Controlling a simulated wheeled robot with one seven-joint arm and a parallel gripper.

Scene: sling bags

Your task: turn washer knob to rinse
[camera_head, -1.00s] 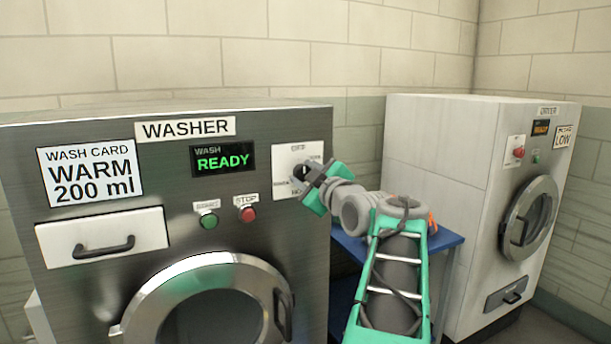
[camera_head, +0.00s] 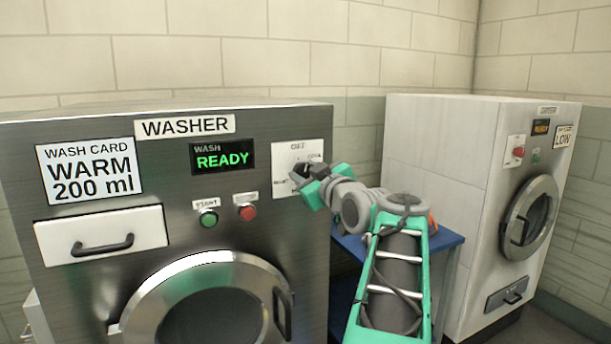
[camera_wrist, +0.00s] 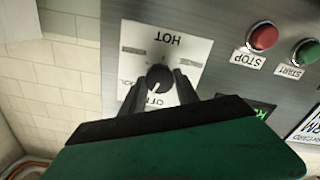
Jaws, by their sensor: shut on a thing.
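The washer knob (camera_wrist: 159,78) is a dark round dial on a white label plate (camera_wrist: 185,47) on the washer's front panel. In the wrist view, which sees the plate upside down, HOT is at the top and OFF at the bottom; the side labels are too small to read surely. My gripper (camera_wrist: 161,80) has one finger on each side of the knob and is shut on it. In the head view my gripper (camera_head: 306,173) covers part of the plate (camera_head: 299,150). A pale mark on the knob seems to face the OFF side.
The washer (camera_head: 75,295) display (camera_head: 223,157) reads WASH READY. A green start button (camera_head: 208,219) and red stop button (camera_head: 246,212) lie left of the plate. A wash card (camera_head: 90,168) reads WARM 200 ml. A blue table (camera_head: 446,240) and a dryer (camera_head: 435,150) stand to the right.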

